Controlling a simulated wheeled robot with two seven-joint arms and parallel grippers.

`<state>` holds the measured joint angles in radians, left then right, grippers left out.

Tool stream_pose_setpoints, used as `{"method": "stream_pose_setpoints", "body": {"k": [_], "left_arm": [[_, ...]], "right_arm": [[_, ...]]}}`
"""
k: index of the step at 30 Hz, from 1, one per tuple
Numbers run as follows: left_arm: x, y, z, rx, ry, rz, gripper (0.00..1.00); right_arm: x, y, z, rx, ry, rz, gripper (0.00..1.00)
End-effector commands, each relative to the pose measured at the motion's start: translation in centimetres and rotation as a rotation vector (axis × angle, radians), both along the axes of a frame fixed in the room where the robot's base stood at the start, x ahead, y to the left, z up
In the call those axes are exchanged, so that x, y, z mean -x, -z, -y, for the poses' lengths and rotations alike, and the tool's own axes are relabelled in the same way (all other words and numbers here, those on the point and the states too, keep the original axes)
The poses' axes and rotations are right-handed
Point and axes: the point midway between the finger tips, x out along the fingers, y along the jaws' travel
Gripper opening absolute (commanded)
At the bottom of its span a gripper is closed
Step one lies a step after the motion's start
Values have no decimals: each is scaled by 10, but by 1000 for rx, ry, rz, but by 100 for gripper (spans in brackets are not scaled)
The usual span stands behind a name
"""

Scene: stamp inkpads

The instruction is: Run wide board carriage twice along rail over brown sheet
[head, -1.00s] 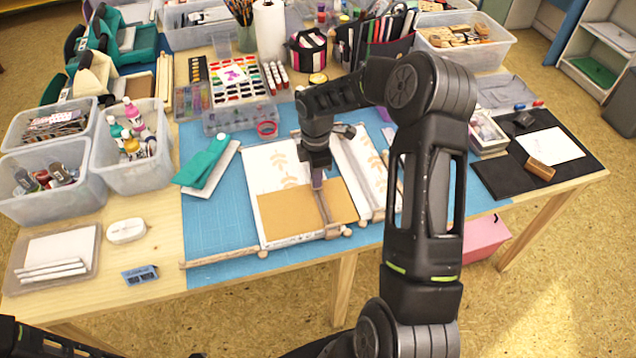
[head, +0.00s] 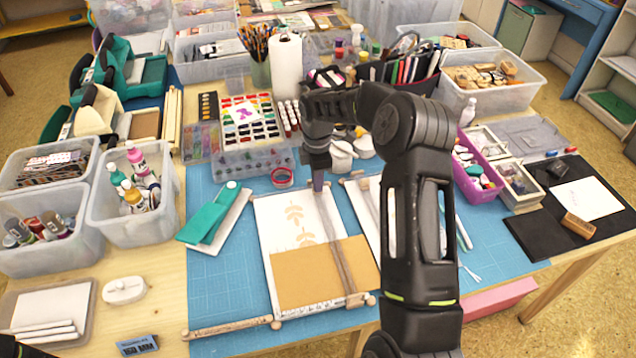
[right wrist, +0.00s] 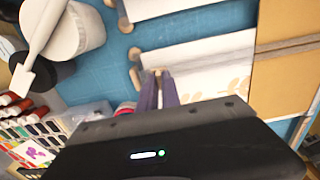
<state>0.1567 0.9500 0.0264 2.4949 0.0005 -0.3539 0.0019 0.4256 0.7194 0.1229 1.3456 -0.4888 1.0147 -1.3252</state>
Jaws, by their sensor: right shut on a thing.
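The wide board (head: 279,222) lies on the blue mat, a white surface with pale leaf prints. The brown sheet (head: 310,277) covers its near part. A narrow grey-brown rail (head: 340,262) runs lengthwise over the sheet, and it also shows in the right wrist view (right wrist: 290,47). My right gripper (head: 318,186) is at the far end of the rail, beyond the brown sheet. Its purple fingers (right wrist: 158,92) are shut on the carriage, which they mostly hide. My left gripper is not in view.
A second, narrower board (head: 368,199) lies to the right, partly behind my right arm. A red tape ring (head: 282,177) and a teal tool (head: 213,217) are to the left. A paint box (head: 250,158) and white pots (head: 341,156) stand close beyond.

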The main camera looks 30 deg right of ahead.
Motion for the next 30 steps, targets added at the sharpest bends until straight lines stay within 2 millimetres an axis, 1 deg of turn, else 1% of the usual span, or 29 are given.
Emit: {"method": "stream_pose_setpoints", "body": {"k": [3, 4, 7, 17, 22, 30], "left_arm": [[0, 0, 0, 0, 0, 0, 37], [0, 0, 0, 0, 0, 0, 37], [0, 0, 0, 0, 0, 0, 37], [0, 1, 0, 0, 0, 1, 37], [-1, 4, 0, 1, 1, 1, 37], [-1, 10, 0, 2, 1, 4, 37]], "right_arm": [[0, 0, 0, 0, 0, 0, 0], [0, 0, 0, 0, 0, 0, 9], [0, 0, 0, 0, 1, 0, 17], [0, -3, 0, 1, 1, 2, 17], [-1, -20, 1, 2, 1, 3, 17], [-1, -64, 0, 1, 1, 4, 17]]}}
